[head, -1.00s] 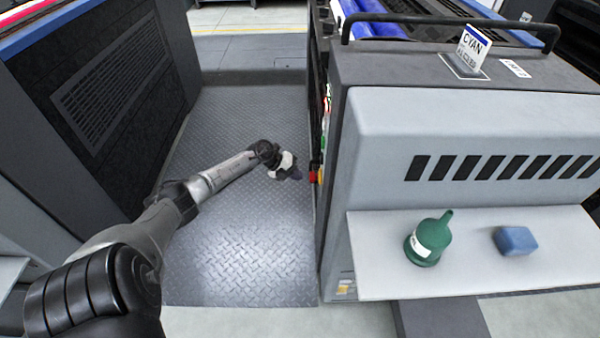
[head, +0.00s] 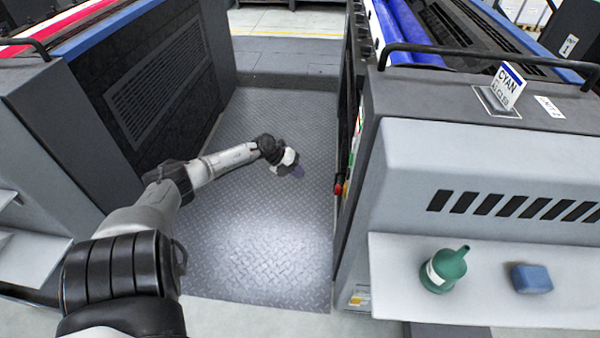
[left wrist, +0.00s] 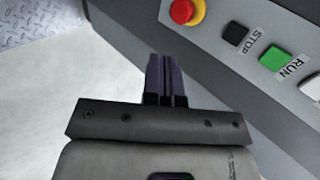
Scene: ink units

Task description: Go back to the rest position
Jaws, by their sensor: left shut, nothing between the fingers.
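My left arm reaches from the lower left of the head view over the tread-plate floor between two press units. My left gripper (head: 297,171) is above the floor, left of the right-hand unit's side, and holds nothing. In the left wrist view my left gripper (left wrist: 166,75) has its two dark fingers together. Beyond the fingers are a red button (left wrist: 184,11), a black STOP button (left wrist: 235,33) and a green RUN button (left wrist: 273,58) on a grey panel, apart from the fingers. My right gripper is in neither view.
The right-hand press unit (head: 480,160) carries a CYAN sign (head: 506,88). Another unit (head: 60,110) stands at left. The tread-plate floor (head: 260,240) between them is clear.

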